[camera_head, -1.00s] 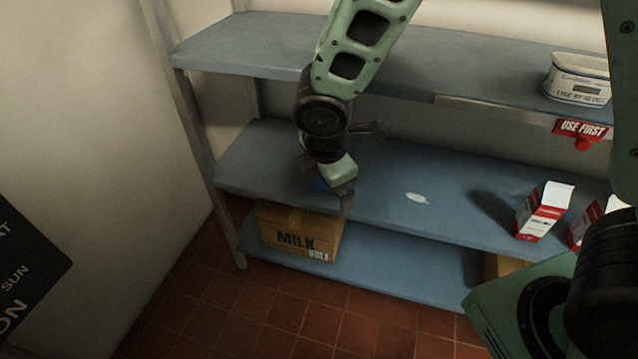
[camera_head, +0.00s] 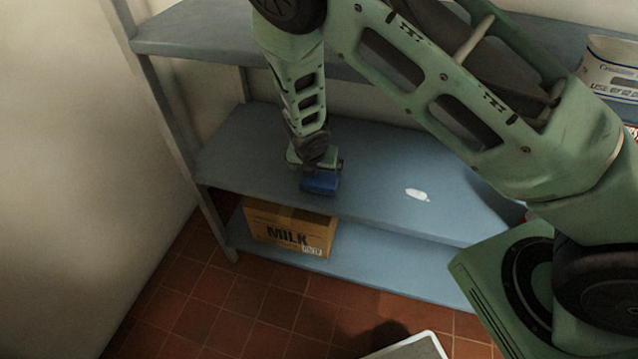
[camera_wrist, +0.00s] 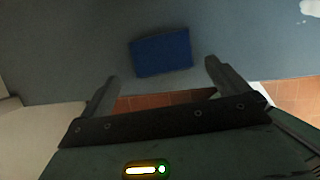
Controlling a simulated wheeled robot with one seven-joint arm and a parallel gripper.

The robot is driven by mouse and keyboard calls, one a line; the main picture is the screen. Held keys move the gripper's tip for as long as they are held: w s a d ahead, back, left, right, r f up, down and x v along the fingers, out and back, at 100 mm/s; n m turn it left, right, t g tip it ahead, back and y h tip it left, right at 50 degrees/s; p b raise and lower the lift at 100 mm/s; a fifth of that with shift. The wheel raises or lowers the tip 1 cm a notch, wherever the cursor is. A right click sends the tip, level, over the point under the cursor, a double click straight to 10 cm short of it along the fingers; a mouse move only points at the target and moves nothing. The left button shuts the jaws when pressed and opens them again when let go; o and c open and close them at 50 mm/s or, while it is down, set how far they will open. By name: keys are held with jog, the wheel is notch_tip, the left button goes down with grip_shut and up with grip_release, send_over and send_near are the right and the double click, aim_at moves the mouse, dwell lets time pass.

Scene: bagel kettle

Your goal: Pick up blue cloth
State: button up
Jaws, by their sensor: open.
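The blue cloth (camera_head: 320,184) is a small folded, flat rectangle near the front edge of the middle shelf, towards its left part. In the wrist view the cloth (camera_wrist: 161,53) lies on the shelf beyond my fingertips, roughly centred between them. My gripper (camera_wrist: 161,72) is open, with its two fingers spread wider than the cloth and nothing between them. In the head view my gripper (camera_head: 316,168) is right by the cloth, above and behind it in the picture, and partly hides it. I cannot tell whether they touch.
The blue-grey middle shelf (camera_head: 375,178) has a white spot (camera_head: 417,194) to the right of the cloth. The upper shelf (camera_head: 200,35) hangs above, with a white tub (camera_head: 610,68) at right. A milk carton box (camera_head: 290,232) stands on the bottom shelf. A wall (camera_head: 60,150) is at left.

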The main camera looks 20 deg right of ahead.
aim_at(319, 179)
jog(key=shift+s+x, duration=0.15)
jog(key=shift+x, duration=1.7)
jog(key=shift+s+x, duration=0.1)
jog(key=shift+x, duration=1.75)
jog(key=shift+f, duration=0.1)
jog(key=c, duration=0.6)
